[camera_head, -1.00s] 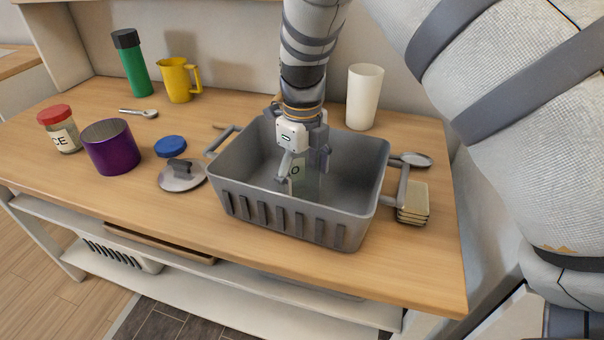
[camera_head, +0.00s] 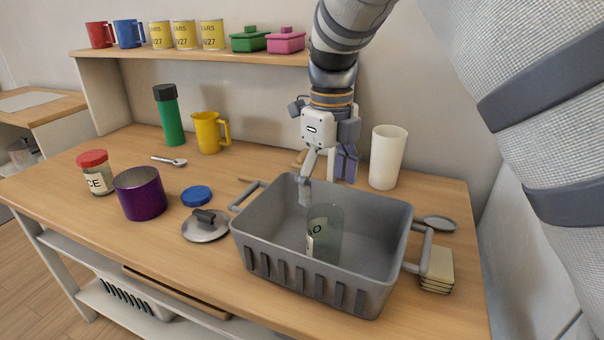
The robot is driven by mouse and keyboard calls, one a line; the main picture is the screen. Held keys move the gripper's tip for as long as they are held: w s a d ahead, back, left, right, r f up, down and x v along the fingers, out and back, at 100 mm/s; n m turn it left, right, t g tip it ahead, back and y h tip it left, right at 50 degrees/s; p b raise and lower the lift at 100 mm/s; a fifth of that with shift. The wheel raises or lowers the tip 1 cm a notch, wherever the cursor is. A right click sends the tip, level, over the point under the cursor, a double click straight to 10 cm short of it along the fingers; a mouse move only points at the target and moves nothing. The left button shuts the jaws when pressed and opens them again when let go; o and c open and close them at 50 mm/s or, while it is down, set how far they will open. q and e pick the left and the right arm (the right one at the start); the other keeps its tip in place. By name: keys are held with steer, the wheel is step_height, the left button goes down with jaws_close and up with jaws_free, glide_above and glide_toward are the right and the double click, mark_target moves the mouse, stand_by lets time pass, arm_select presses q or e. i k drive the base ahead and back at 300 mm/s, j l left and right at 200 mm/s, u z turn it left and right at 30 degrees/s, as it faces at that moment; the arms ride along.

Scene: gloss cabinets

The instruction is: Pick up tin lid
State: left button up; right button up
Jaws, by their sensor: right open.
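Several items could be the tin lid, and I cannot tell which one is meant. A grey lid with a dark handle (camera_head: 206,228) lies flat left of the crate. A flat blue lid (camera_head: 197,196) lies just behind it. A grey round disc (camera_head: 438,223) lies behind the crate's right handle. An open purple tin (camera_head: 141,194) stands at the left. My right gripper (camera_head: 326,186) points down over the grey crate (camera_head: 310,285), open and empty, apart from all these lids. My left gripper is out of view.
A clear labelled jar (camera_head: 324,232) stands in the crate. A white cup (camera_head: 387,157), yellow jug (camera_head: 209,132), green bottle (camera_head: 168,115), spoon (camera_head: 168,161), red-lidded jar (camera_head: 97,173) and stacked coasters (camera_head: 438,270) are on the counter. A shelf (camera_head: 200,54) holds mugs and cans.

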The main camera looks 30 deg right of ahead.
mark_target(209, 225)
steer(key=k+j, duration=0.8)
steer(key=k, duration=0.05)
